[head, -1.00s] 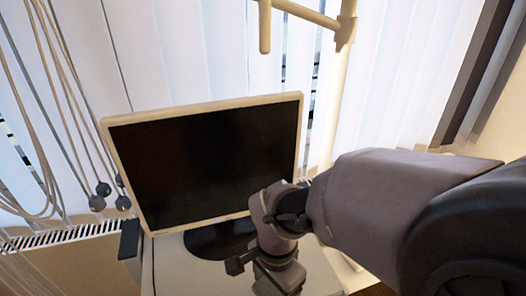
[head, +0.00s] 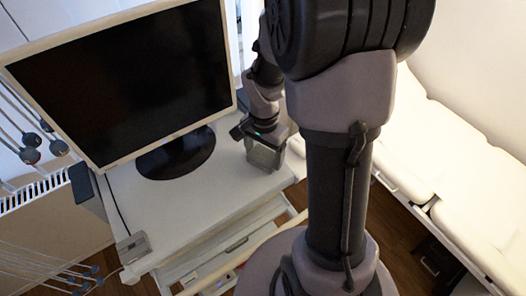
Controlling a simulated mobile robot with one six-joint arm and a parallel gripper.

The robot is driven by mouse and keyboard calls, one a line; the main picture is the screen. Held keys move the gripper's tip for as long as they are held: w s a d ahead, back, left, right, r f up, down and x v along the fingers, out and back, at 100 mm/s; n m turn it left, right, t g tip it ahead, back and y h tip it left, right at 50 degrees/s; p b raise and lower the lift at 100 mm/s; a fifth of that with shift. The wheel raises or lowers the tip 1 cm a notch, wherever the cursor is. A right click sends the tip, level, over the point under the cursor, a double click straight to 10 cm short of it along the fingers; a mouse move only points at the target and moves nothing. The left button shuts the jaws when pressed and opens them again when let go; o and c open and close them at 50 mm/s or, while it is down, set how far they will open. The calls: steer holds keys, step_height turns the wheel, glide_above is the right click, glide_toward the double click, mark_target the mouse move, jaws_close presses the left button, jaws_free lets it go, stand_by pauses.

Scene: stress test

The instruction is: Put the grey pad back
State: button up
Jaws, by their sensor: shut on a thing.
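My gripper (head: 262,138) is at the right side of the white cart top, beside the monitor's base, pointing down. It is shut on a small grey block-like thing, which I take to be the grey pad (head: 265,156). The pad is just above or touching the cart top; I cannot tell which. Its upper part is hidden by the gripper, and the fingertips are hard to make out. My arm covers the area right of the gripper.
A monitor (head: 125,80) stands on the white cart (head: 205,205). A small grey box (head: 133,247) is at the cart's front left corner. Cables hang at the left. A white couch (head: 440,150) stands at the right. The cart's front top is mostly clear.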

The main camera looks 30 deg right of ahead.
steer(key=o, duration=1.2)
steer(key=shift+f, duration=0.1)
